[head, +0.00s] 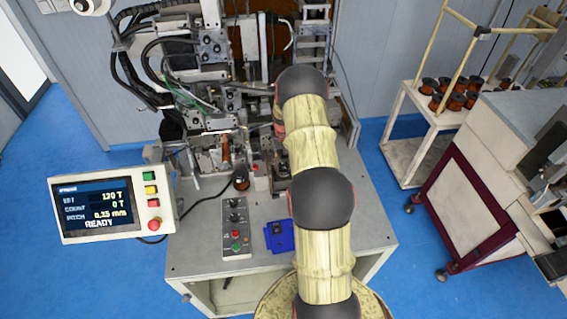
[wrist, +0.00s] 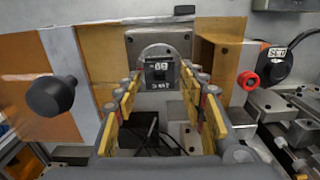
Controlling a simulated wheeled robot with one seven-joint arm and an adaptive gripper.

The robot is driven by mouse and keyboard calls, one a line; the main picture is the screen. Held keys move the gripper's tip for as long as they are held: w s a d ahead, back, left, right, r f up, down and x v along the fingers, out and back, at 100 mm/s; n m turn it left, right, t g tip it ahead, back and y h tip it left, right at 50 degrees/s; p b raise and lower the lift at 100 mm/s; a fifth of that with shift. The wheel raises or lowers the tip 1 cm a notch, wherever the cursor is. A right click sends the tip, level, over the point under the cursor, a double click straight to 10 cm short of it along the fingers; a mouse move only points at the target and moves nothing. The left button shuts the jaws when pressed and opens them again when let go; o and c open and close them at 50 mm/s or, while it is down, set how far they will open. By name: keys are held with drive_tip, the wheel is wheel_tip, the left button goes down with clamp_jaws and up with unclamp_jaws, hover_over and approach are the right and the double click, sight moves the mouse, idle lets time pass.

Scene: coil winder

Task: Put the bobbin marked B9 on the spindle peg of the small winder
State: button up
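The bobbin marked B9 (wrist: 161,76) is in the middle of the wrist view, its dark marked face towards the camera and the mark upside down. My gripper (wrist: 163,82) has its two yellow-padded fingers on either side of it and looks shut on it. Behind the bobbin are a round grey disc (wrist: 157,49) and a square grey plate (wrist: 131,45) of the small winder. I cannot make out the spindle peg, nor whether the bobbin touches the winder. In the head view my arm hides the gripper and this bobbin.
A black knob (wrist: 52,95) stands at left and a red knob (wrist: 247,80) at right. Another bobbin with an unclear label (wrist: 277,64) is beyond the red knob. On the bench are a dark bobbin (head: 241,179), a switch box (head: 236,222) and a blue tray (head: 286,244).

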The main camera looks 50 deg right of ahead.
drive_tip(key=shift+o, duration=0.7)
drive_tip(key=shift+r, duration=0.35)
wheel_tip(320, 180, up, 11)
drive_tip(key=shift+r, duration=0.1)
